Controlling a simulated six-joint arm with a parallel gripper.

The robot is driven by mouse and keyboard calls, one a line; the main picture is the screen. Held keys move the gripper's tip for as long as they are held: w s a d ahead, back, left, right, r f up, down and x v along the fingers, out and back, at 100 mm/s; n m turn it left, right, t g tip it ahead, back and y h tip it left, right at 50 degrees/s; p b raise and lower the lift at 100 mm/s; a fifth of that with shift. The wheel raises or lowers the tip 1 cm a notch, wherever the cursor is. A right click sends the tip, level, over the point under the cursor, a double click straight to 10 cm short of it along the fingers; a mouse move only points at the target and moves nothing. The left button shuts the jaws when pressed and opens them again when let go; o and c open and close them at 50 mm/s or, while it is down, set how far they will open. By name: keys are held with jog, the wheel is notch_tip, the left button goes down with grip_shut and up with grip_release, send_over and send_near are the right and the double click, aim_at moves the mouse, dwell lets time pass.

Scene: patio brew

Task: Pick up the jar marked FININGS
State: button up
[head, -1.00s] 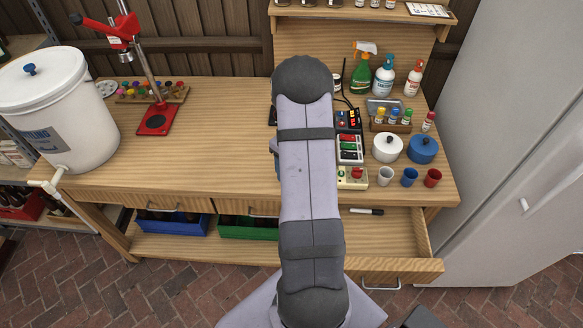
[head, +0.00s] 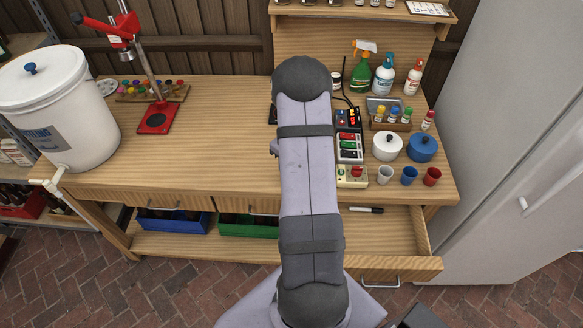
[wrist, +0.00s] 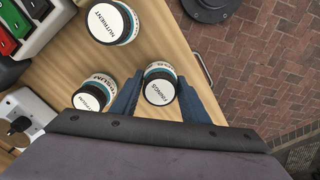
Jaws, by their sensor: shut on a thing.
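The jar marked FININGS (wrist: 159,92) has a white lid with dark lettering, a dark rim and a teal and white band on its side. It is in the middle of the wrist view, between the two blue-grey fingers of my gripper (wrist: 160,80), which is shut on it. I cannot tell whether it touches the wooden top. A similar jar marked GYPSUM (wrist: 90,96) stands close left of the gripper. A jar marked NUTRIENT (wrist: 112,23) stands farther off at upper left. In the head view my arm hides the gripper and these jars.
A switch box with red and green buttons (wrist: 18,28) and a pale socket box (wrist: 22,115) lie left of the jars. The bench edge and a drawer handle (wrist: 205,72) are to the right. Cups (head: 409,176) stand nearby.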

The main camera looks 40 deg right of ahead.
notch_tip(320, 180, up, 10)
jog(key=b, duration=0.3)
